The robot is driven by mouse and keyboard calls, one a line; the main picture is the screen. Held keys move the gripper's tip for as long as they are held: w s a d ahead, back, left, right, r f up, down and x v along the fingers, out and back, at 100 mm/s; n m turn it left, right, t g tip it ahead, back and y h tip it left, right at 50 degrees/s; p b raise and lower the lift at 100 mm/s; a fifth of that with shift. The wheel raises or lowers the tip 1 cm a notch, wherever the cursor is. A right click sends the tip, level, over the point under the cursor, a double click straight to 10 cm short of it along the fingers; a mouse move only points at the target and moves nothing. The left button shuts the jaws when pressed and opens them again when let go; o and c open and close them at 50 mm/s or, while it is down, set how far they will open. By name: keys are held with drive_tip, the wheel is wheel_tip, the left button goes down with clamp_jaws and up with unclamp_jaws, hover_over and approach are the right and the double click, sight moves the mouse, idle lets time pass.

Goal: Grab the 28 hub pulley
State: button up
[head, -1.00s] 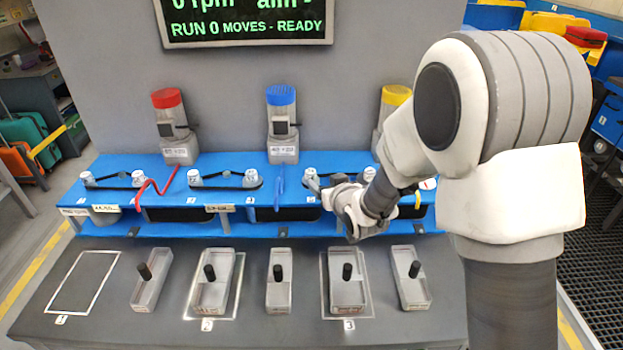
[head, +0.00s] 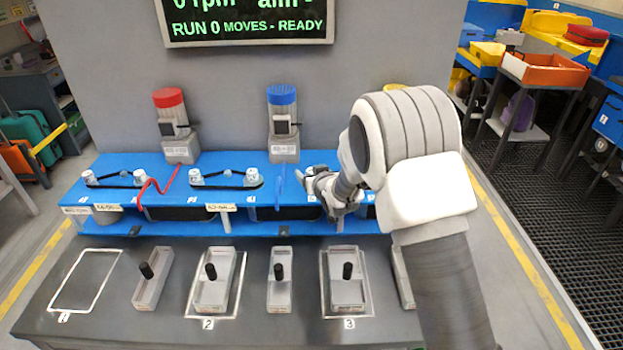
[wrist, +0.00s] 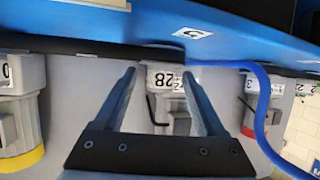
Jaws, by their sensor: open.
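My gripper (head: 304,176) is over the blue bench's right part in the head view, just right of the blue cord. Its two fingers are spread apart and empty in the wrist view (wrist: 160,74). White pulleys stand on the bench in belted pairs: a left pair (head: 88,178) and a middle pair (head: 252,177). Their hub numbers are too small to read. Things behind my gripper and arm are hidden, so I cannot tell which pulley is the 28 hub one.
Red-capped (head: 168,98) and blue-capped (head: 281,94) motors stand behind. Several grey trays with black posts (head: 211,283) stand on the front table.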

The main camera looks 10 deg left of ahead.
clamp_jaws()
idle(0.4)
drive_tip(key=shift+r, duration=0.1)
